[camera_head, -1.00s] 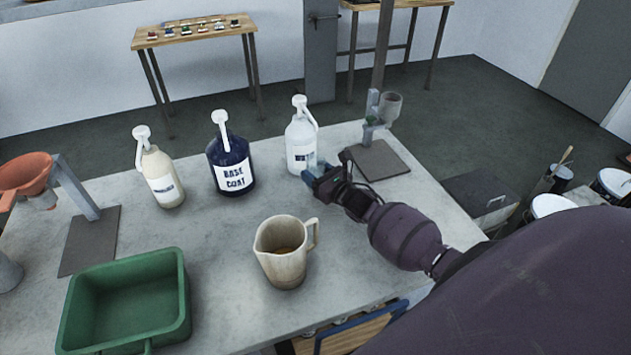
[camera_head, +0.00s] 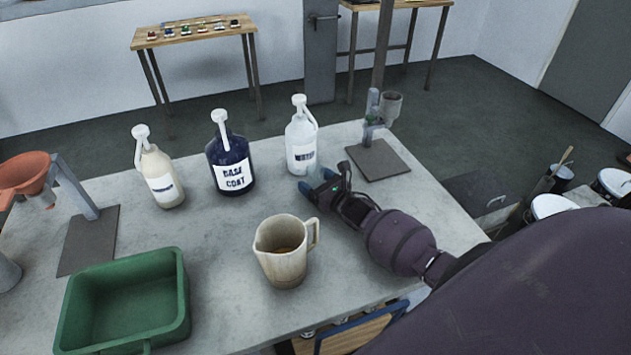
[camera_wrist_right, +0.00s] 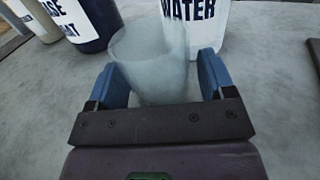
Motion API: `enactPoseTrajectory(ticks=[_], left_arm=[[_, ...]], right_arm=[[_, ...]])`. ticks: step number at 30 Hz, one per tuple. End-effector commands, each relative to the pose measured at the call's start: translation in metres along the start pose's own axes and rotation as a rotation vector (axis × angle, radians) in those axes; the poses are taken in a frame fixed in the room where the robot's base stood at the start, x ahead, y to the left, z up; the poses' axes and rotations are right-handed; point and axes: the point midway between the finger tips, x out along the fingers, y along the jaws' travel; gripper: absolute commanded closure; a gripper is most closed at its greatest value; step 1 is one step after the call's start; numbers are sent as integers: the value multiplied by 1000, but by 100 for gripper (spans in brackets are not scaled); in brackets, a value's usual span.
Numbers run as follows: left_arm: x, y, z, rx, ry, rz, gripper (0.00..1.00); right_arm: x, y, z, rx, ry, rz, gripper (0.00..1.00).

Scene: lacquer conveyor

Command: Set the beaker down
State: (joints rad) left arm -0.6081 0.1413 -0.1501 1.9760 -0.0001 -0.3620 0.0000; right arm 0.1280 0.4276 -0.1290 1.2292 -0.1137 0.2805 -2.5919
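A clear, frosted-looking beaker (camera_wrist_right: 152,65) stands between the two blue fingers of my right gripper in the right wrist view, in front of the water bottle (camera_wrist_right: 195,25). Its base seems to be at the tabletop. My right gripper (camera_head: 318,187) is low over the table; it also shows in the right wrist view (camera_wrist_right: 165,82). Its fingers are spread, with a narrow gap visible on each side of the beaker. In the head view the beaker is too faint and covered to make out clearly. My left gripper is not in view.
A beige pitcher (camera_head: 283,262) stands left of my right forearm. The base coat bottle (camera_head: 231,168) and a cream bottle (camera_head: 160,178) stand further left. A green bin (camera_head: 178,310) is at front left. A stand with a grey plate (camera_head: 378,160) is behind right.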

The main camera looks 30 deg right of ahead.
Motion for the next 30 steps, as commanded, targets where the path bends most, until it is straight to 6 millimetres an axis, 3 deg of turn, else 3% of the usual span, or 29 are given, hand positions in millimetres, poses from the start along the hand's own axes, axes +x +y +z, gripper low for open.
enactPoseTrajectory(ticks=[9, 30], left_arm=[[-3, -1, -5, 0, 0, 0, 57], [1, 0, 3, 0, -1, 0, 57]], right_arm=[[0, 0, 6, 0, 1, 0, 24], [-108, 0, 2, 0, 1, 0, 24]])
